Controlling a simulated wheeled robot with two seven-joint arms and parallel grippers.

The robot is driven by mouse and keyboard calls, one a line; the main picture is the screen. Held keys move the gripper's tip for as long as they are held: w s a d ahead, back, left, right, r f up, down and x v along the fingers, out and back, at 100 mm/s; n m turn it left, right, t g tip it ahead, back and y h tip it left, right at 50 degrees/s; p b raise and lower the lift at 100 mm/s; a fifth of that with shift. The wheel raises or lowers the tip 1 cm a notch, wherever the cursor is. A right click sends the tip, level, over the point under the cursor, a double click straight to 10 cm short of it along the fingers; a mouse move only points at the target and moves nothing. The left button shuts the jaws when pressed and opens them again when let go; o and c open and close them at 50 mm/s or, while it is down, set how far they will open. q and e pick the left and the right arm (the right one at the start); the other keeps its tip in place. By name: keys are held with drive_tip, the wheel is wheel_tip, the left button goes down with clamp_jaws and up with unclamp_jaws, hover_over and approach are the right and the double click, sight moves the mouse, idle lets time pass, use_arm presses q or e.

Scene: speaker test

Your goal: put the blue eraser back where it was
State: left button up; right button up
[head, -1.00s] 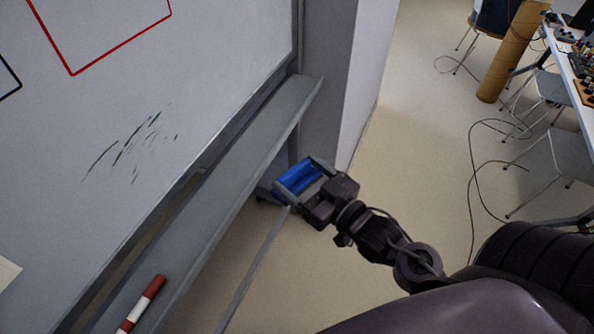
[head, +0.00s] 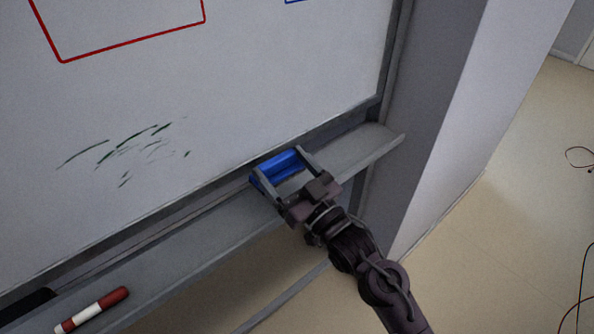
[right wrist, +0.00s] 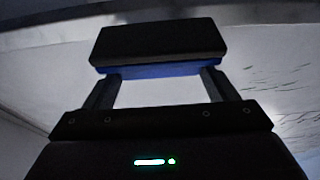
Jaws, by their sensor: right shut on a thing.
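The blue eraser (head: 279,166) is between the fingers of my right gripper (head: 281,169), which is shut on it. In the head view it shows in front of the lower edge of the whiteboard (head: 235,90), over the grey tray (head: 215,228). I cannot tell whether it touches the tray or the board. In the right wrist view the eraser (right wrist: 160,45) shows a dark face and a blue strip, held between the two fingers. My left gripper is not in view.
A red and white marker (head: 92,310) lies on the tray at the lower left, with a dark object (head: 25,308) beside it. Green strokes (head: 125,150) mark the board. The tray between marker and gripper is clear. A grey pillar (head: 430,120) stands at the right.

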wheel_tip(320, 180, down, 5)
drive_tip(key=b, duration=0.4)
drive_tip(key=shift+d, duration=0.1)
drive_tip(key=shift+f+b, duration=0.5)
drive_tip(key=shift+f+b, duration=0.35)
drive_tip(key=shift+f, duration=0.3)
